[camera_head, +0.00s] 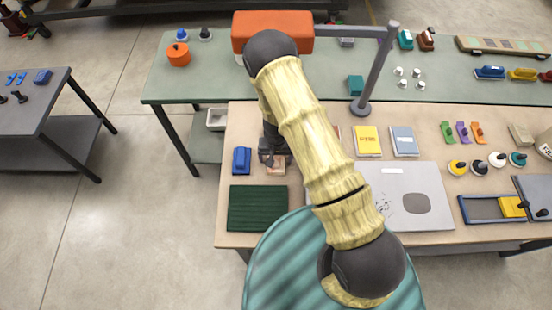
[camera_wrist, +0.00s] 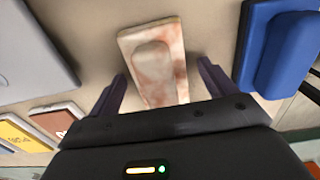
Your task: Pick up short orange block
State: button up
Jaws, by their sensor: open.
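A flat pale block with orange-pink blotches and a raised rounded top (camera_wrist: 155,70) lies on the tan table in the wrist view. It also shows in the head view (camera_head: 276,169), partly hidden under my gripper. It is the blotched thing nearest my jaws; I cannot tell whether it is the short orange block. My gripper (camera_wrist: 162,75) is open, with one dark finger on each side of the block's near part. In the head view, my gripper (camera_head: 274,157) is just above the table. No contact with the block is visible.
A blue block (camera_head: 241,160) stands close to the left of my gripper and also shows in the wrist view (camera_wrist: 285,48). A dark green ribbed mat (camera_head: 257,208) lies in front. A grey laptop-like panel (camera_head: 425,182) and yellow booklet (camera_head: 367,140) lie to the right.

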jog(key=c, duration=1.2)
jog(key=shift+r, duration=0.1)
notch_tip(320, 180, up, 10)
jog(key=shift+f+b, duration=0.1)
jog(key=shift+b, duration=1.05)
